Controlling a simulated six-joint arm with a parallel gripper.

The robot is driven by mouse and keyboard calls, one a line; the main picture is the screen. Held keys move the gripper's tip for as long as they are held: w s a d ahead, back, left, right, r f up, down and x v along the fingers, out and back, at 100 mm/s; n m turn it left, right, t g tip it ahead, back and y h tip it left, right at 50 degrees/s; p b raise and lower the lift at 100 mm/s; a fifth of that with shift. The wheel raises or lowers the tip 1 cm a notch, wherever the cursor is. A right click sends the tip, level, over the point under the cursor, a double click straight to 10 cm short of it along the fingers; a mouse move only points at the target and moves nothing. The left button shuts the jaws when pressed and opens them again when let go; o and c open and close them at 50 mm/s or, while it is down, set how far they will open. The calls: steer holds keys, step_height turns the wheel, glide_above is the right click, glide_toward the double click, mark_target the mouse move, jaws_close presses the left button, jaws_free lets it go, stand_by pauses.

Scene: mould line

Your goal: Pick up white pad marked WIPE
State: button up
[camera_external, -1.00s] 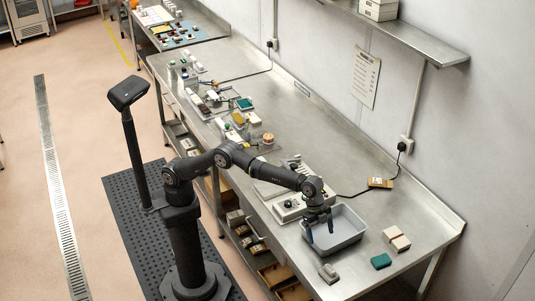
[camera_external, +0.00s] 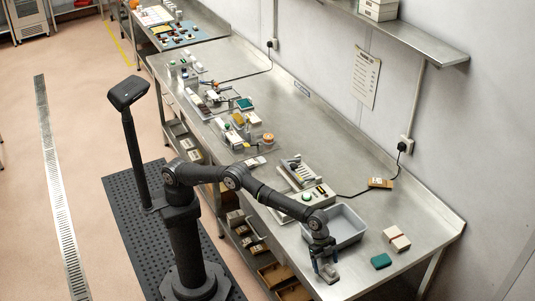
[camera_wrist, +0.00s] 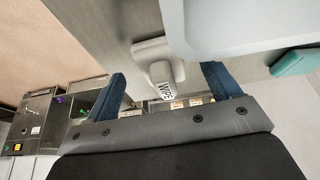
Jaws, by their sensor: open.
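The white pad marked WIPE (camera_wrist: 158,62) shows in the wrist view, ahead of my fingers and between them, with black lettering on its near part. In the external view the pad (camera_external: 329,273) sits at the front edge of the bench, just in front of the grey tub. My gripper (camera_external: 325,264) is right above or around it there; which one I cannot tell. In the wrist view my gripper (camera_wrist: 164,84) is open, its two blue fingers apart and nothing seen held between them.
The grey tub (camera_external: 345,215) stands close behind the pad. A green block (camera_external: 381,261) lies to the right, with pale and brown blocks (camera_external: 397,238) behind it. A white device (camera_external: 306,200) is left of the tub. The bench's front edge (camera_external: 350,287) is near.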

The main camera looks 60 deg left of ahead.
steer(key=shift+x, duration=1.25)
steer(key=c, duration=1.1)
steer(key=shift+r, duration=0.1)
